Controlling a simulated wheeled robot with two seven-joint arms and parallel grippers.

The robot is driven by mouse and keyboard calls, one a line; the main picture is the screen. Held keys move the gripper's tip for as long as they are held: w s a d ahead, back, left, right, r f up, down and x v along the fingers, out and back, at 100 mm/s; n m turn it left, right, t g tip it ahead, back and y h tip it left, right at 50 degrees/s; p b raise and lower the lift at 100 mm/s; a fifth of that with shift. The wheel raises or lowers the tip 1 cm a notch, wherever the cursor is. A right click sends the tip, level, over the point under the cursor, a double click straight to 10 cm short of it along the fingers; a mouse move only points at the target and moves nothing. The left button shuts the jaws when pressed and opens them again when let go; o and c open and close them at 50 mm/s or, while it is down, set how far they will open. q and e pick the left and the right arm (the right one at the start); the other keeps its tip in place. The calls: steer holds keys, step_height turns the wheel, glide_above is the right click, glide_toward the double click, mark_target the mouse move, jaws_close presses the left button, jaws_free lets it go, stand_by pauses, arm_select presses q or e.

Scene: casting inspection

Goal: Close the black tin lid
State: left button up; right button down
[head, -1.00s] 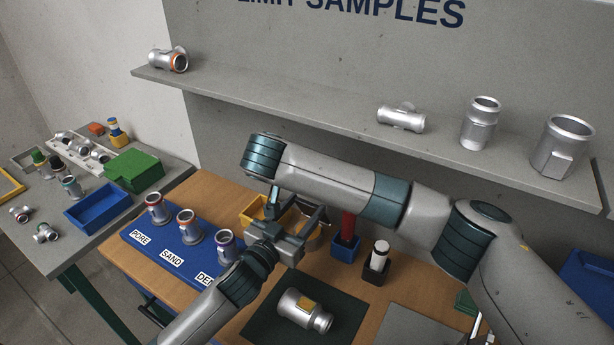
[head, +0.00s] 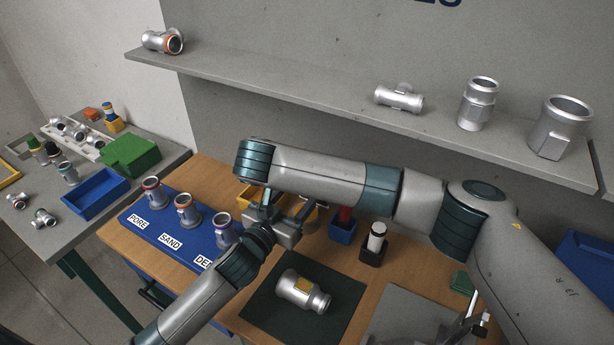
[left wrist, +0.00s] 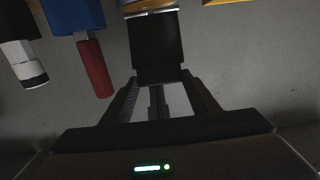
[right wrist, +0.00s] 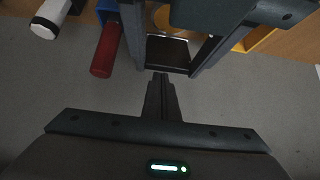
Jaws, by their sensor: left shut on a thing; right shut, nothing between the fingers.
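My left gripper (head: 288,209) is at the back of the wooden bench. In the left wrist view its fingers (left wrist: 160,78) are shut on a flat black piece (left wrist: 155,45), which looks like the black tin lid. That piece also shows between the left fingers in the right wrist view (right wrist: 168,53). A round tin with a gold-coloured edge (right wrist: 162,17) lies partly hidden behind the left gripper there. My right gripper (head: 267,200) is shut and empty, close beside the left one. Its fingertips (right wrist: 160,77) point toward the black piece; I cannot tell whether they touch it.
A yellow bin (head: 246,197) stands behind the grippers. A red cylinder in a blue holder (head: 343,232) and a white-topped one in a black holder (head: 374,250) stand to the right. A casting (head: 302,291) lies on a dark mat (head: 262,312). A blue sample board (head: 190,252) is left.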

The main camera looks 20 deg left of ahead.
arm_select(q)
steer(key=shift+f, duration=0.3)
steer(key=shift+r, duration=0.15)
arm_select(e)
steer(key=shift+s+a+f, duration=0.15)
steer(key=shift+s+f, duration=0.15)
steer(key=shift+s, duration=0.2)
steer(key=shift+s+a+f, duration=0.1)
steer(key=shift+s+f, duration=0.15)
steer(key=shift+s, duration=0.2)
arm_select(q)
steer(key=shift+r, duration=0.15)
steer(key=o, duration=1.3)
steer(key=shift+w, duration=0.1)
steer(key=shift+o, duration=1)
arm_select(e)
steer(key=shift+w+d, duration=0.2)
steer(key=shift+w, duration=0.15)
steer(key=shift+r, duration=0.1)
